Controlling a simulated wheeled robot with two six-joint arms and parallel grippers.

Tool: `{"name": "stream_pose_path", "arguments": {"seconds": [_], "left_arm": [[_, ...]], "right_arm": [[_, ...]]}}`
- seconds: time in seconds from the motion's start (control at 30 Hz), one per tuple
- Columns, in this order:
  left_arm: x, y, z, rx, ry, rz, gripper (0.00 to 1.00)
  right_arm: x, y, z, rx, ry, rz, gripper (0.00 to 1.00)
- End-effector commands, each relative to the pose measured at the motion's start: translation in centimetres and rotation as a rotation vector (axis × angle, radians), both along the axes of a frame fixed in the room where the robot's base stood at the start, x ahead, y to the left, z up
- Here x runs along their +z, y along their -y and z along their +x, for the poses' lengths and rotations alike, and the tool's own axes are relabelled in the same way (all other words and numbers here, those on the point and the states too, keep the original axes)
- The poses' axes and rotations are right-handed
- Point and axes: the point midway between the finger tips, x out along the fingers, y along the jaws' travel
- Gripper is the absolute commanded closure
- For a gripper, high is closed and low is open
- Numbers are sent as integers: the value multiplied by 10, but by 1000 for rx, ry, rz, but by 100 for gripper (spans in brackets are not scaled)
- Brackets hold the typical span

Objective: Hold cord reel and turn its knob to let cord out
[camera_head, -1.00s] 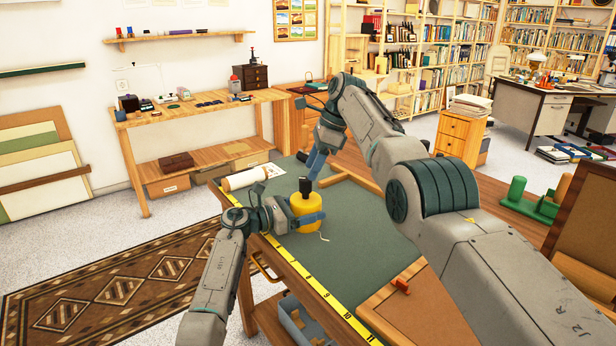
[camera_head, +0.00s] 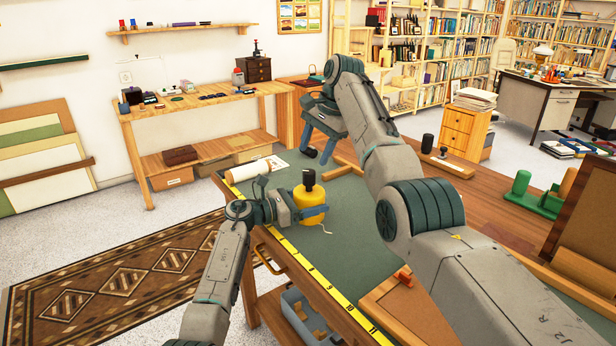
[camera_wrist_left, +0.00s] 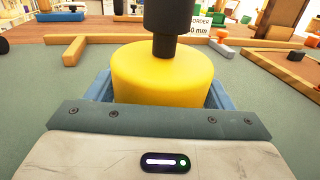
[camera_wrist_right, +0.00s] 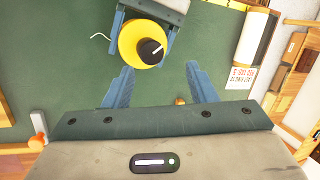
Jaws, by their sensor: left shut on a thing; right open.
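The yellow cord reel (camera_head: 311,216) stands on the green mat (camera_head: 345,240) with its black knob (camera_head: 308,181) on top. A short pale cord end (camera_head: 325,229) lies out beside it on the mat. My left gripper (camera_head: 312,212) is shut around the reel's body, with blue fingers on both sides in the left wrist view (camera_wrist_left: 160,95). My right gripper (camera_head: 318,155) is open and empty, above and beyond the reel. In the right wrist view the reel (camera_wrist_right: 132,48) and knob (camera_wrist_right: 150,50) lie past the open fingers (camera_wrist_right: 160,85), apart from them.
A paper roll (camera_head: 252,171) lies at the mat's far left corner. A wooden corner frame (camera_head: 348,166) lies on the mat behind the reel. A yellow measuring strip (camera_head: 318,281) runs along the front edge. A cork-faced board (camera_head: 410,310) lies at the near right.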

Motion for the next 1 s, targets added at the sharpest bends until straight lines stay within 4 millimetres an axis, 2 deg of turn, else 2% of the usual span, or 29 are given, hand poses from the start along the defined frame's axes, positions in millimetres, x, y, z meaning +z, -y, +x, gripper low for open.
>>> {"name": "stream_pose_path", "arguments": {"seconds": [0.4,0.6,0.87,1.0], "left_arm": [[0,0,0,0,-1,0,60],[0,0,0,0,0,0,60],[0,0,0,0,0,0,60],[0,0,0,0,0,0,60]], "right_arm": [[17,-1,-17,740,355,-187,48],[24,3,-28,1019,470,-281,48],[26,5,-35,1182,529,-341,48],[14,3,-32,1194,530,-343,48]]}}
